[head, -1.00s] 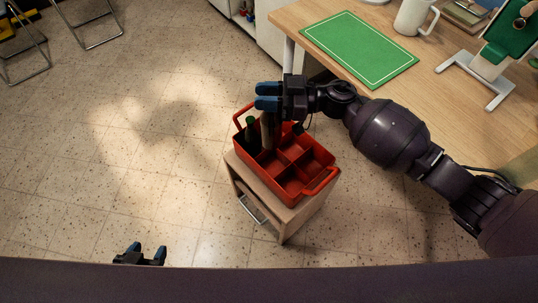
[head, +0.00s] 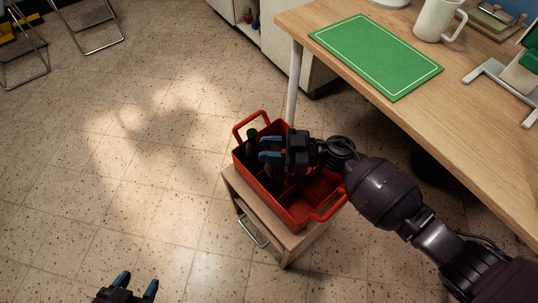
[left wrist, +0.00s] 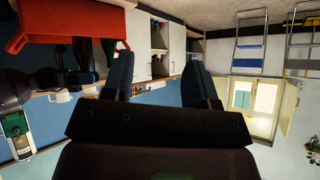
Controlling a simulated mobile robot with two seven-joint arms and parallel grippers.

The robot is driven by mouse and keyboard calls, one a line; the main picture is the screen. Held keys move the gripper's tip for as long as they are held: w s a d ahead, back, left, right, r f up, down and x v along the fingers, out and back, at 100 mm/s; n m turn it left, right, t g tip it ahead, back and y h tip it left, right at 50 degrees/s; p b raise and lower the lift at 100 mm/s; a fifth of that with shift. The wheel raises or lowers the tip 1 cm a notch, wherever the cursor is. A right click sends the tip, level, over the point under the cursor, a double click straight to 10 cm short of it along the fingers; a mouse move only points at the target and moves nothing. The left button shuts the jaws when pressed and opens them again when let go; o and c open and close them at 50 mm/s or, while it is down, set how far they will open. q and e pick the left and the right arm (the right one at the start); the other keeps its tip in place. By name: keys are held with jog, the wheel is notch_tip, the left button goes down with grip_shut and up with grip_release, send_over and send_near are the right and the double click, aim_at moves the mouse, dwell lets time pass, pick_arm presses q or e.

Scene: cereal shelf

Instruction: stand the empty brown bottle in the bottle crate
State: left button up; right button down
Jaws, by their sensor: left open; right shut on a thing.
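The red bottle crate (head: 299,217), divided into compartments, sits on a small wooden cabinet. A dark bottle with a green top (head: 252,137) stands in a far-left compartment. My right gripper (head: 270,149) is low over the crate's left part, shut on the brown bottle (head: 274,171). That bottle is upright, its lower part down inside the crate; it is mostly hidden by the gripper and shadow, so I cannot tell whether it touches the bottom. My left gripper (head: 137,284) is open and empty, away to the lower left; its fingers (left wrist: 160,75) show apart in the left wrist view.
The wooden cabinet (head: 263,215) stands on the tiled floor, close to the desk (head: 462,105). The desk carries a green mat (head: 376,54) and a white mug (head: 437,20). The floor to the left is clear up to the folding chairs (head: 88,25).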

notch_tip(320, 180, down, 4)
jog(key=shift+f+b, duration=0.1)
jog(key=shift+b, duration=0.5)
jog(key=shift+r, duration=0.25)
jog(key=shift+f, duration=0.2)
pick_arm(q)
jog(key=shift+w+d+r+m, duration=0.1)
jog(key=shift+w+d+m, duration=0.2)
jog(key=shift+w, duration=0.15)
pick_arm(e)
jog(key=c, duration=0.8)
grip_release()
jog(key=shift+r, duration=0.15)
jog(key=shift+d, duration=0.3)
pick_arm(q)
jog(key=shift+s+a+p, duration=0.25)
jog(key=shift+s+p, duration=0.15)
jog(key=shift+p, duration=0.25)
pick_arm(e)
jog(key=d, duration=0.7)
jog(key=shift+s, duration=0.2)
